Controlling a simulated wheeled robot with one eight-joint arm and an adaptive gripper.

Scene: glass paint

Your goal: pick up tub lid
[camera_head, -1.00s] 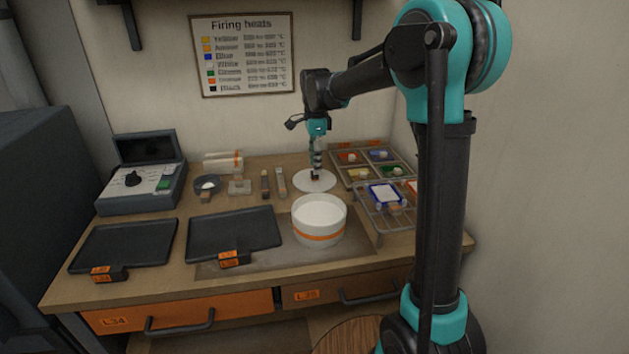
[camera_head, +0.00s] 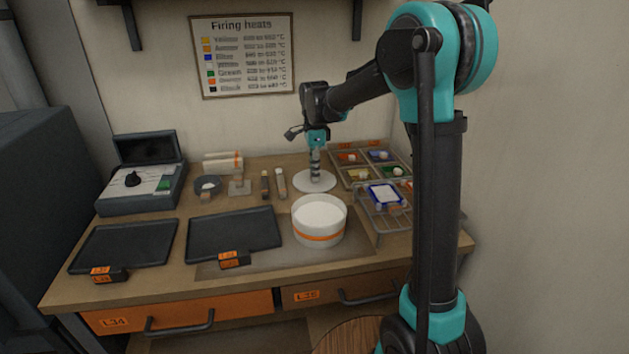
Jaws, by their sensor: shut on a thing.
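The tub lid (camera_head: 301,184) is a flat white disc at the back of the bench, behind the tub. My gripper (camera_head: 315,178) points straight down over the middle of the lid and is shut on it. The fingertips and the knob of the lid are small and hard to make out. I cannot tell whether the lid rests on the bench or is slightly above it. The white tub (camera_head: 320,234) with an orange band stands in front of the lid, open at the top and filled with white material.
A tray of coloured pots (camera_head: 345,181) and a wire rack (camera_head: 396,227) holding a blue-edged piece are on the right. Two dark trays (camera_head: 125,245) (camera_head: 233,234) lie on the left and middle. Small tools lie left of the lid.

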